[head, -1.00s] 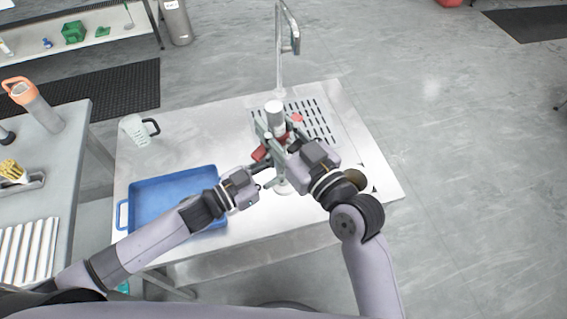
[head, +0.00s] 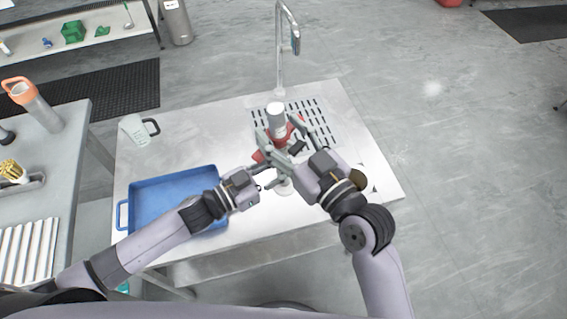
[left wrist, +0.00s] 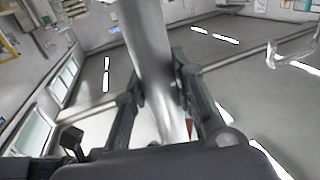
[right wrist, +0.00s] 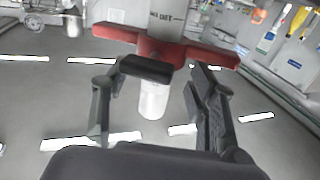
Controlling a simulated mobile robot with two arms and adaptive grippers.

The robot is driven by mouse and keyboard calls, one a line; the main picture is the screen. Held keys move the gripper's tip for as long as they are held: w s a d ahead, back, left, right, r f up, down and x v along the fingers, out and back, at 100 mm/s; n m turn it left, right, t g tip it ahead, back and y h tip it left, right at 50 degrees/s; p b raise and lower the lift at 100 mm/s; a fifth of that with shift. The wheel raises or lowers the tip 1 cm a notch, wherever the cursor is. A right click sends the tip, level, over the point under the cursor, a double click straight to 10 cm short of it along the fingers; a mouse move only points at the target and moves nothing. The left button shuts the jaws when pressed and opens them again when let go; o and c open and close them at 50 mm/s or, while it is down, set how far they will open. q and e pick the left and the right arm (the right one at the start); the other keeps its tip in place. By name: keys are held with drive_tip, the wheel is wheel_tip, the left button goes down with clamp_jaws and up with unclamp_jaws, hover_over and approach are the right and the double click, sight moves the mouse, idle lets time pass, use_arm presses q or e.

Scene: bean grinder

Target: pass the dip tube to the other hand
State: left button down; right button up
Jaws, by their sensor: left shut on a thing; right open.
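The dip tube, a grey-white cylinder (head: 277,112) with red crosspieces, stands roughly upright over the steel table in the head view. My left gripper (head: 270,176) is shut on its lower part; the left wrist view shows the grey shaft (left wrist: 150,65) between the fingers. My right gripper (head: 285,124) is open, its fingers spread toward the tube from the right. In the right wrist view, the red crosspiece (right wrist: 112,33), dark lettering, a black part and a white lower end (right wrist: 153,100) show ahead of and between the open fingers. Whether these fingers touch it I cannot tell.
A blue tray (head: 146,183) lies at the table's left. A clear jug (head: 134,130) with a black handle stands behind it. A tap (head: 279,60) rises at the back beside a slotted drain (head: 318,115). The table's right front (head: 385,190) is mostly clear.

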drive_tip(key=v, duration=1)
drive_tip(key=w+d+f+m+g+h, duration=0.1)
drive_tip(key=w+d+f+h, duration=0.1)
drive_tip(key=f, duration=0.8)
drive_tip(key=w+d+f+m+g+h, duration=0.1)
drive_tip(key=w+f+h, duration=0.1)
drive_tip(key=f, duration=0.8)
drive_tip(key=s+d+f+m+g+h, duration=0.15)
drive_tip(key=d+f, duration=0.25)
drive_tip(key=f, duration=0.6)
drive_tip(key=s+d+f+g+h, duration=0.2)
drive_tip(key=d+f, duration=0.1)
drive_tip(key=f, duration=0.8)
drive_tip(key=s+d+f+m+g+h, duration=0.1)
drive_tip(key=s+d+f+g+h, duration=0.35)
drive_tip(key=s+f, duration=0.75)
drive_tip(key=s+d+f+g, duration=0.1)
drive_tip(key=s+d+f, duration=0.2)
drive_tip(key=s+f, duration=0.2)
drive_tip(key=s+d+f+m+g, duration=0.1)
drive_tip(key=s+d+f, duration=0.2)
drive_tip(key=s+f, duration=0.3)
drive_tip(key=s, duration=0.5)
drive_tip(key=shift+s+g, duration=0.35)
drive_tip(key=shift+g, duration=0.05)
drive_tip(key=shift+d, duration=0.1)
